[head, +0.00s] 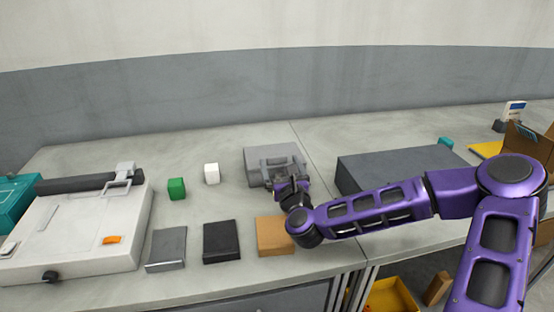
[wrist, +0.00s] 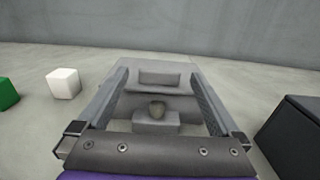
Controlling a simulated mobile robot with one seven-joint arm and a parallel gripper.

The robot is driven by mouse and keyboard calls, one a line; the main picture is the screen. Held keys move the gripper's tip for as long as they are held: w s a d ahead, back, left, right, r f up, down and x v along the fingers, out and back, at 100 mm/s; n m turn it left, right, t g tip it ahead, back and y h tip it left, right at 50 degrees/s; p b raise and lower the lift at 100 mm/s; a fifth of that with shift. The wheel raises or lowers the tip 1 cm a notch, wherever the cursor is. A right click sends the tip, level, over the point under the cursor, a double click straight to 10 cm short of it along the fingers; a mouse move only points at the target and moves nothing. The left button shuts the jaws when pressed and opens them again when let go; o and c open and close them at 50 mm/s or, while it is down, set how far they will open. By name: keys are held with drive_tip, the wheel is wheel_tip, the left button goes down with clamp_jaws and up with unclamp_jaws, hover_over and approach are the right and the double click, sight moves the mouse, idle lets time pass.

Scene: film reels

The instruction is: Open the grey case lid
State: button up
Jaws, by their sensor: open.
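The grey case (head: 262,158) sits on the table at the middle, its lid down in the head view. It also shows straight ahead in the wrist view (wrist: 180,70), with a raised block on top and a small block with a rounded knob (wrist: 157,110) on its near side. My gripper (head: 285,165) is at the case's near side. Its fingers are open, one on each side of the knob in the wrist view (wrist: 158,82). I cannot tell whether they touch the case. My gripper hides part of the case's front in the head view.
A green block (head: 176,189) and a white block (head: 211,173) stand left of the case. A large dark grey box (head: 395,165) is to the right. Flat grey, black (head: 221,241) and tan (head: 272,237) pieces lie in front. A white machine (head: 75,235) stands at left.

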sight(277, 156)
drive_tip(key=shift+w+a, duration=0.2)
drive_tip(key=shift+w, duration=0.85)
drive_tip(key=shift+w+a, duration=0.2)
drive_tip(key=shift+w, duration=0.8)
drive_tip(key=shift+c, duration=0.3)
clamp_jaws()
